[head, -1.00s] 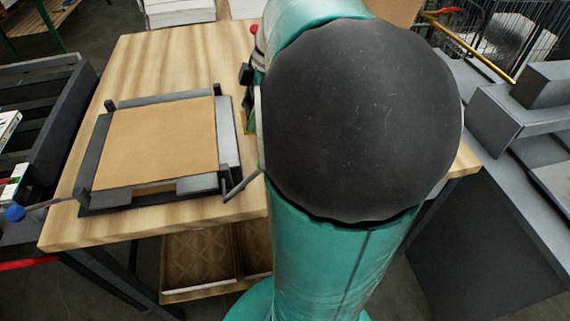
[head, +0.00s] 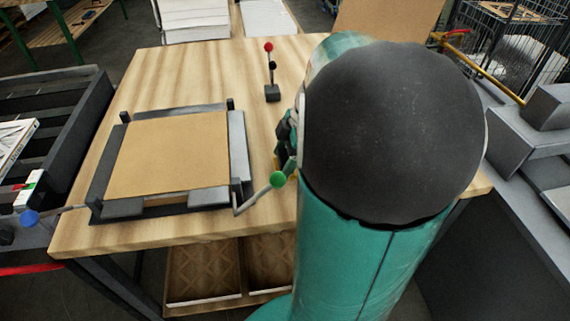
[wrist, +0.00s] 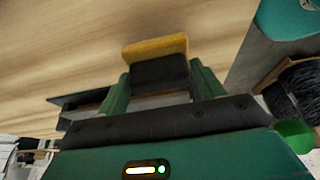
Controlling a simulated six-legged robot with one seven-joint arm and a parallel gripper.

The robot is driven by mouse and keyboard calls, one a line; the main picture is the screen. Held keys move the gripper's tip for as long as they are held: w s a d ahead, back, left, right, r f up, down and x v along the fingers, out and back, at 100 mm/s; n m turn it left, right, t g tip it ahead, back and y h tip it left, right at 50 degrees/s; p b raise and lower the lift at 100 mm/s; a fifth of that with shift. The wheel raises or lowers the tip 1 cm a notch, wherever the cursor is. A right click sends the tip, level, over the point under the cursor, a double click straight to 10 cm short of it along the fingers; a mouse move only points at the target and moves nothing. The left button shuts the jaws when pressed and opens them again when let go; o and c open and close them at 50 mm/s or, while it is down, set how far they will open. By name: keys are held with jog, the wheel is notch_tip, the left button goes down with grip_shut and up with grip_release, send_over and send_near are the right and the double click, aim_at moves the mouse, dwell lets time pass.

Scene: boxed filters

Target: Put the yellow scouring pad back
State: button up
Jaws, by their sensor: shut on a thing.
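The yellow scouring pad (wrist: 155,48) shows in the wrist view as a yellow layer with a black block below it. My gripper (wrist: 161,82) has its two green fingers on either side of the black part and is shut on the pad. The pale wooden table top (wrist: 60,40) fills the upper part of the wrist view.
A dark frame holding a tan board (head: 165,155) lies on the table (head: 190,62). A green-knobbed lever (head: 277,180) and a blue-knobbed lever (head: 30,217) stick out from it. A small red-topped stand (head: 270,72) is at the back. A dark roller conveyor (head: 60,120) is at left.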

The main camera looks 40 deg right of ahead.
jog(key=shift+f, duration=1.15)
jog(key=shift+s, duration=0.1)
jog(key=shift+f, duration=0.15)
jog(key=o, duration=0.9)
